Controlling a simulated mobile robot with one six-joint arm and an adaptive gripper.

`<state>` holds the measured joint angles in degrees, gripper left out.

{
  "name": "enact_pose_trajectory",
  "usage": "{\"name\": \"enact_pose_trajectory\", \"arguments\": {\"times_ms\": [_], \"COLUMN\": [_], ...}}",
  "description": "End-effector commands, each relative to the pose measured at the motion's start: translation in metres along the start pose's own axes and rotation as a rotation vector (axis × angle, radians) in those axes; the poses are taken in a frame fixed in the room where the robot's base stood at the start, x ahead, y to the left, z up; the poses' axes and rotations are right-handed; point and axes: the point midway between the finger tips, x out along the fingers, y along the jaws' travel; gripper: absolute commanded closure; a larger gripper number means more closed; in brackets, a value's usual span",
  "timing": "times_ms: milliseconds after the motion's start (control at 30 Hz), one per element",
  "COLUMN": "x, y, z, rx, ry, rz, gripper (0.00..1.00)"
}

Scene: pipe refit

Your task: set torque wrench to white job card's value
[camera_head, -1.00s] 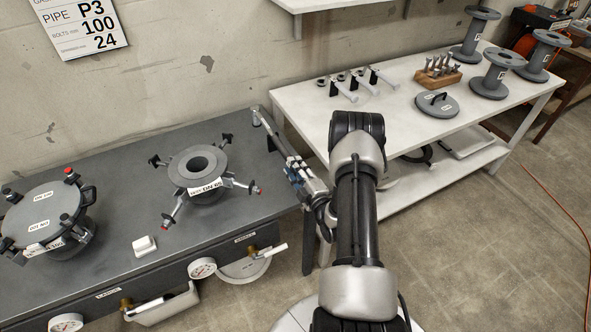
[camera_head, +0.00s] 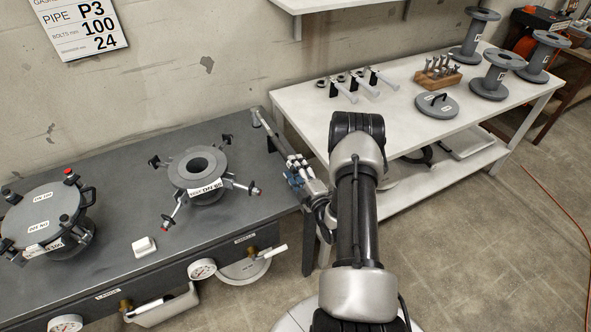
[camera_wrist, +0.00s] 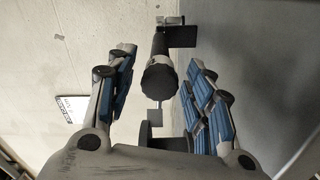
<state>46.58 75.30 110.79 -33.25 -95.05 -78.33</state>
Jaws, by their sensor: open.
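A torque wrench (camera_head: 268,133) with a grey shaft is at the right end of the dark bench, its far end near the wall. My gripper (camera_head: 295,165) is over that bench end. In the wrist view my gripper (camera_wrist: 160,62) is open, its blue-padded fingers apart on either side of the wrench's dark round handle end (camera_wrist: 160,80). Neither finger clearly touches it. The white job card (camera_head: 82,22) on the wall at upper left reads PIPE P3, 100 and 24; its top is cut off. The wrench's scale cannot be read.
The white table (camera_head: 300,112) at right holds three smaller tools (camera_head: 340,88), a bolt rack (camera_head: 438,76) and grey spools (camera_head: 490,80).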

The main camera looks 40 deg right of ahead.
Motion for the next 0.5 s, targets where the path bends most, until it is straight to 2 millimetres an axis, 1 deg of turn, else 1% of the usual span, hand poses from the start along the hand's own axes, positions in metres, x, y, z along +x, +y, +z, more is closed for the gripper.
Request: {"name": "enact_pose_trajectory", "arguments": {"times_ms": [300,367,467,500], "x": [-0.002,-0.007,-0.022,-0.030], "y": [0.000,0.000,-0.001,0.000], "z": [0.000,0.001,0.001,0.001], "rx": [0.001,0.001,0.002,0.004], "ry": [-0.001,-0.001,-0.003,-0.004], "rz": [0.000,0.000,-0.002,-0.002], "gripper": [0.51,0.51,0.51,0.51]}}
